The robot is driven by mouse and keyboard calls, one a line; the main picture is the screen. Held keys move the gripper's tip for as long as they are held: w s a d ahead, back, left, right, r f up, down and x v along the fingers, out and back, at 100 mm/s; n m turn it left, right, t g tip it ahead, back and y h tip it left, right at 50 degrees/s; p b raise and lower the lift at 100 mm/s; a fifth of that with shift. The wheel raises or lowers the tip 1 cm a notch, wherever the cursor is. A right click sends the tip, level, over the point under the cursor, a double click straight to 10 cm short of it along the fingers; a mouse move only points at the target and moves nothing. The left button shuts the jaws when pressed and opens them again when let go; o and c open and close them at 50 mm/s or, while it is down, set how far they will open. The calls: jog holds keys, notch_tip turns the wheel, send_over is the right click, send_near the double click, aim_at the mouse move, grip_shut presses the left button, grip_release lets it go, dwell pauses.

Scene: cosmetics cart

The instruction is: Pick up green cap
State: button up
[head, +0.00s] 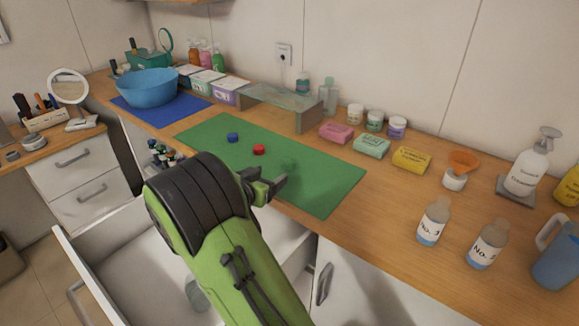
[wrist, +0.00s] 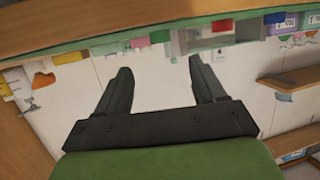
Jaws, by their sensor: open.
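A blue cap (head: 232,137) and a red cap (head: 259,149) lie apart on the green mat (head: 325,185) on the counter.
Bottles No. 3 (head: 433,222) and No. 2 (head: 487,244) stand to the right. Pink, mint and yellow boxes (head: 410,159) line the mat's back right. A glass-topped riser (head: 310,122) stands behind the mat. An open drawer (head: 110,240) is below the counter.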

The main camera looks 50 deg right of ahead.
aim_at(288, 162)
jog(key=x, duration=1)
jog(key=shift+w+d+b, duration=0.2)
jog(key=shift+d+b, duration=0.15)
jog(key=shift+a+r, duration=0.1)
